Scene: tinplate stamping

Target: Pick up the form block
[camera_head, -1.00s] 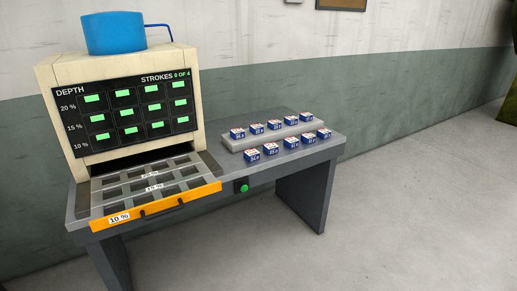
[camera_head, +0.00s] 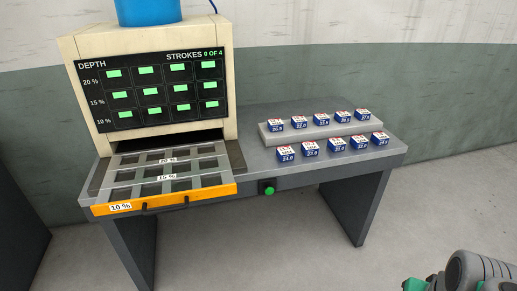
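Several small blue blocks with white and red tops and printed numbers are on the right half of the table. One row stands on a light grey riser (camera_head: 328,134), its left block (camera_head: 275,124) nearest the press. The other row stands on the table in front of the riser, from a left block (camera_head: 286,154) to a right block (camera_head: 380,140). The frames do not show which is the form block, and most numbers are too small to read surely. My gripper is out of view; a grey and green part at the lower right appears to be my arm.
A cream press (camera_head: 150,45) with a green-lit depth display stands on the left of the grey table (camera_head: 250,158). Its tray, fronted by an orange bar (camera_head: 215,191), is pulled out with open cells. A green button (camera_head: 268,190) is on the table's front. Floor in front is clear.

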